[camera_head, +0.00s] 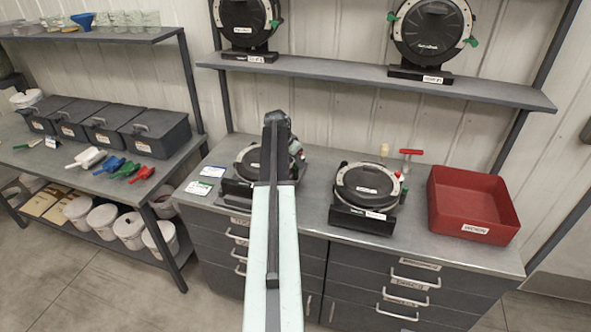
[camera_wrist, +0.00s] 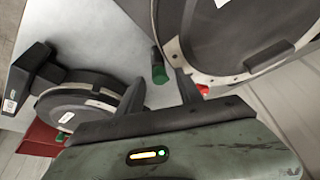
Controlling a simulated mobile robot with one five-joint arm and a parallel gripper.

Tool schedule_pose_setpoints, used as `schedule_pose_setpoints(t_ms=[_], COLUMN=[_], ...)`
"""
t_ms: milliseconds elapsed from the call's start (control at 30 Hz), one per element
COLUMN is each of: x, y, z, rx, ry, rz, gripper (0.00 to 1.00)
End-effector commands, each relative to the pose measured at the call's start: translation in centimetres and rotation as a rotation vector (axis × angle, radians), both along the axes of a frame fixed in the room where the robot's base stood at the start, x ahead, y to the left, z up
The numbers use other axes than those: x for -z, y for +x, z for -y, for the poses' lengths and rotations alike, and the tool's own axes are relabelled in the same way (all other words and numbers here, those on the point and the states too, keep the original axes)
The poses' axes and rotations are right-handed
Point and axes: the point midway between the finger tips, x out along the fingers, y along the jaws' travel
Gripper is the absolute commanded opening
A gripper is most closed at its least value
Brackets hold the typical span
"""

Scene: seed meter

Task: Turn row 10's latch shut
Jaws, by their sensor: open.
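A black seed meter (camera_wrist: 225,40) with a pale rim fills the upper right of the wrist view. It is the left bench meter (camera_head: 247,160), largely hidden behind my arm in the head view. A green latch handle (camera_wrist: 158,66) stands at its edge, with a small red part (camera_wrist: 203,89) nearby. My gripper (camera_wrist: 158,84) is open, its two dark fingers on either side of the green handle in the picture. I cannot tell whether they touch it. The row numbers are too small to read, so I cannot confirm which meter is row 10.
A second meter (camera_head: 366,190) stands to the right on the bench, beside a red bin (camera_head: 473,231) and a red T-handled tool (camera_head: 411,152). Two more meters stand on the shelf (camera_head: 330,73) above. Cards (camera_head: 213,171) lie at the bench's left end.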

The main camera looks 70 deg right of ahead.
Motion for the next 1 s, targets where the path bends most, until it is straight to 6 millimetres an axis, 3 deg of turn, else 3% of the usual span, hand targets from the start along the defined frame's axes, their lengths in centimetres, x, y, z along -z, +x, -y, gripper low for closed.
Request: schedule_pose_setpoints(t_ms=[267, 400, 433, 767, 1000], x=[0.32, 0.32, 0.32, 0.33, 0.33], y=[-0.09, -0.11, -0.11, -0.21, -0.3], z=[0.16, 0.17, 0.17, 0.14, 0.02], rx=[0.0, 0.0, 0.0, -0.027, -0.151], ry=[0.0, 0.0, 0.0, 0.001, 0.001], rz=[0.0, 0.0, 0.0, 0.0, 0.001], gripper=[0.43, 0.04, 0.0, 0.0, 0.0])
